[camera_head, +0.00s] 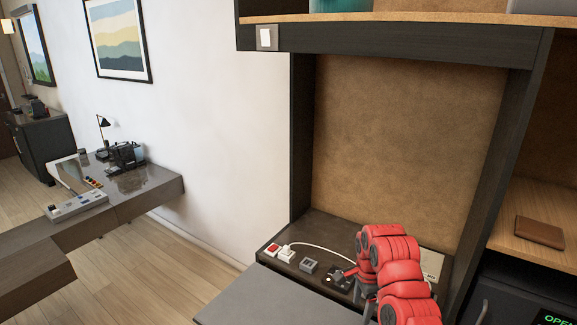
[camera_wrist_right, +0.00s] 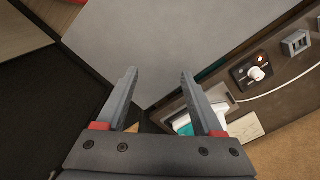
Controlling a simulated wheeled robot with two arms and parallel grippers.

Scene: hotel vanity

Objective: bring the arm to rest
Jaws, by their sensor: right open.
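My right arm, red, reaches in from the lower right of the head view, in front of the dark vanity niche. Its gripper (camera_wrist_right: 158,72) shows best in the right wrist view, with two grey fingers wide apart and nothing between them. Behind the fingers lies a flat grey panel (camera_wrist_right: 170,35); the panel also shows in the head view (camera_head: 250,300). In the head view the gripper is mostly hidden by the arm. My left gripper is not in view.
The niche ledge holds a red item (camera_head: 272,249), a white plug with cord (camera_head: 286,254), a grey socket block (camera_head: 309,265) and a black knob panel (camera_wrist_right: 253,72). A white-and-teal item (camera_wrist_right: 182,124) lies near the right finger. A brown wallet (camera_head: 540,232) is on the right shelf.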

